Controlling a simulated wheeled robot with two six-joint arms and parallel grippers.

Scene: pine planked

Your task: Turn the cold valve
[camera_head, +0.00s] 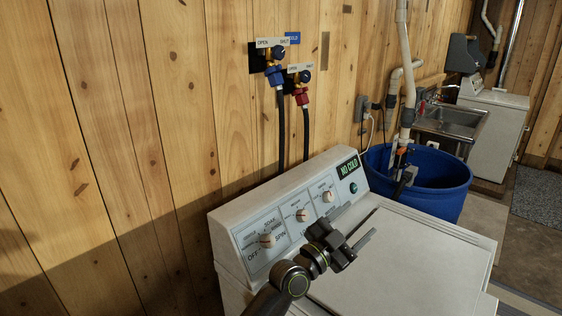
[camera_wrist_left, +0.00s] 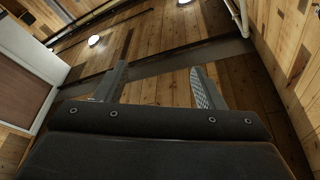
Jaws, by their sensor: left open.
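The cold valve (camera_head: 277,53) is on the plank wall above the washer, with a dark round knob, a blue fitting and a blue label marked COLD. A plate reading OPEN and SHUT sits at the knob; the knob's exact setting is too small to tell. A dark hose runs down from it. My left gripper (camera_head: 374,220) is open and empty above the washer lid, well below and to the right of the valve, apart from it. The left wrist view shows its two spread fingers (camera_wrist_left: 160,75) with nothing between them and no valve. My right gripper is not in view.
A similar valve with a red fitting (camera_head: 302,87) sits close at the lower right of the cold one. The washer (camera_head: 400,250) has a raised panel with dials and a lit NO COLD sign (camera_head: 349,167). A blue barrel (camera_head: 435,190) and pipes stand at right.

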